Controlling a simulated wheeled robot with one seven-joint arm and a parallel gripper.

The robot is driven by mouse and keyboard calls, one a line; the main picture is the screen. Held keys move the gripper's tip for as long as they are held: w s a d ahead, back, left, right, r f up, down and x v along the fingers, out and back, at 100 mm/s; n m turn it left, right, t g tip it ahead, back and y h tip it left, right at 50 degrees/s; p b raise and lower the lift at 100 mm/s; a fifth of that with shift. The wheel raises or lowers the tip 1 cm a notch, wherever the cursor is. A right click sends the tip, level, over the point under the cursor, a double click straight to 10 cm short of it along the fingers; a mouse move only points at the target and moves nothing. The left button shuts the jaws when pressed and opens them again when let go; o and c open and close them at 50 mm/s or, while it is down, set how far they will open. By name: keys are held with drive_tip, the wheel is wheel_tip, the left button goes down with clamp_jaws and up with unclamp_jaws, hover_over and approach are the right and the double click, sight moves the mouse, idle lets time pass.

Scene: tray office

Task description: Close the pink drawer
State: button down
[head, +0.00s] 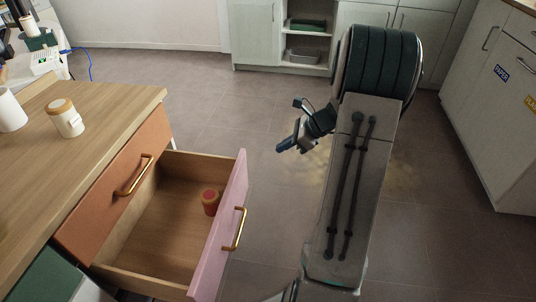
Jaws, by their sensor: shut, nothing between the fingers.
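The pink drawer (228,220) is pulled out from the wooden cabinet at the left, below an orange drawer (118,190). Its pink front faces right and carries a brass handle (238,229). A small red-brown jar (210,201) stands inside the drawer near its front. My gripper (281,149) is shut and empty, in the air to the right of the drawer's far end, apart from it. Its fingers point left and slightly down.
The wooden top (60,140) holds a white jar with a tan lid (65,118) and a white cup (10,110). A green drawer front (45,275) is at lower left. Pale cabinets (255,35) line the back and right. Open floor lies right of the drawer.

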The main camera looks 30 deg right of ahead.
sight(243, 161)
drive_tip(key=b+x, duration=0.1)
drive_tip(key=x, duration=0.2)
drive_tip(key=a+r+b+x, duration=0.1)
drive_tip(key=b+x, duration=0.1)
drive_tip(key=x, duration=0.2)
drive_tip(key=w+b+x, duration=0.1)
drive_tip(key=x, duration=0.3)
drive_tip(key=shift+a+r+b, duration=0.25)
drive_tip(key=shift+a+b, duration=0.1)
drive_tip(key=shift+w+a+r, duration=0.1)
drive_tip(key=shift+w+a, duration=0.2)
